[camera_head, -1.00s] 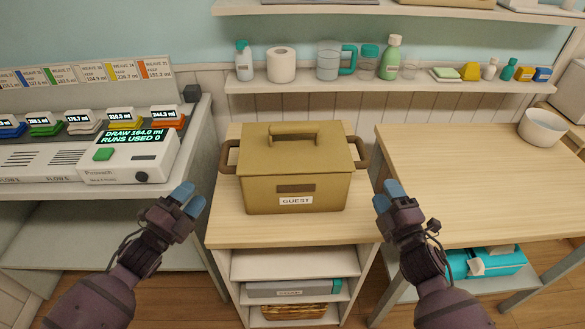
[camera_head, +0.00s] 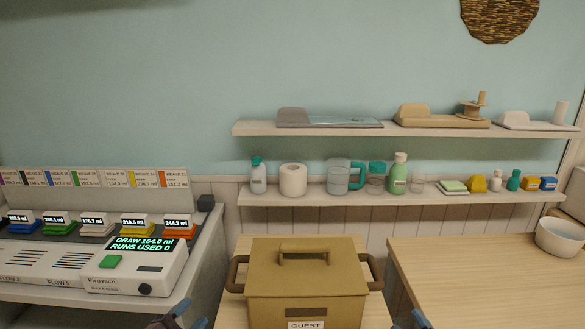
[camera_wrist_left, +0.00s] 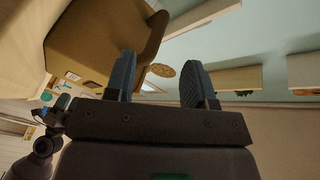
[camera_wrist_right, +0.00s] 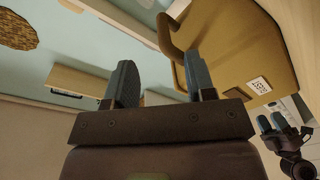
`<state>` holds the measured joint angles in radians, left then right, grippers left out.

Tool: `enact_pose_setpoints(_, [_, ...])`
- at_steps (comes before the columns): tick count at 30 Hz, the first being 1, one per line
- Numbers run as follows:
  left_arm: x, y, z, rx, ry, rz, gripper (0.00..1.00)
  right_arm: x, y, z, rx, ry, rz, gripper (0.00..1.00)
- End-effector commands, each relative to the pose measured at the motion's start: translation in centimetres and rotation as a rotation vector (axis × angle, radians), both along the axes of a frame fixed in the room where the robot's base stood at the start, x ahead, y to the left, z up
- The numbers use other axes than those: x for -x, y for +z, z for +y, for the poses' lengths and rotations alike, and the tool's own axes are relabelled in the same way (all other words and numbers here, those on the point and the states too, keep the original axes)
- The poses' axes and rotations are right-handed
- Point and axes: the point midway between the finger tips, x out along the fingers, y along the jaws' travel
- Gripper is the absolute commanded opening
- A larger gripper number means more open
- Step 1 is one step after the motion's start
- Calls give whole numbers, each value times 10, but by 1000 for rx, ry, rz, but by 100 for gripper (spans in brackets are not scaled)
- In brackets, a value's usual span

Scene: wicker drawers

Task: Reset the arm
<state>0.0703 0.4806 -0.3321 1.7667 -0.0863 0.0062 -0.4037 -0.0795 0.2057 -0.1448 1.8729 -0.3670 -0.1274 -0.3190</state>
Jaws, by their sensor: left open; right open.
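My left gripper (camera_head: 184,318) shows only its tips at the bottom edge of the head view. In the left wrist view its two blue fingers (camera_wrist_left: 156,80) stand apart with nothing between them. My right gripper (camera_head: 410,318) also shows only its tips at the bottom edge, to the right of the lidded box. In the right wrist view its fingers (camera_wrist_right: 158,85) are apart and empty. The tan box (camera_head: 306,278) with side handles and a GUEST label sits between the two grippers. Neither gripper holds it. Most of both arms is below the head view.
A dispenser machine (camera_head: 135,270) stands at left with a lit display. A lower shelf (camera_head: 330,197) holds bottles, a paper roll and small items. An upper shelf (camera_head: 400,129) holds flat boards. The right table (camera_head: 480,285) is mostly clear, with a white bowl (camera_head: 560,238).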

Motion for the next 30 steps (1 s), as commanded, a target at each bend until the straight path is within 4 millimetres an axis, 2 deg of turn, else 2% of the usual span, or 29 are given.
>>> enact_pose_setpoints(8, [57,-48,17,368,201,339,49,56,-54,-12,-411,-100,251,50])
enact_pose_setpoints(11, [89,-71,25,486,292,452,49,85,-77,-16,-537,-148,344,50])
enact_pose_setpoints(15, [142,-101,37,614,423,584,49,133,-107,-20,-666,-218,463,50])
enact_pose_setpoints(21, [213,-132,50,688,557,681,49,193,-136,-25,-719,-292,563,50])
enact_pose_setpoints(24, [238,-145,54,698,599,717,49,213,-147,-28,-719,-319,595,50])
enact_pose_setpoints(27, [253,-153,54,700,620,742,49,226,-153,-30,-718,-334,613,50])
enact_pose_setpoints(30, [258,-155,55,698,626,749,49,229,-155,-31,-717,-339,620,50])
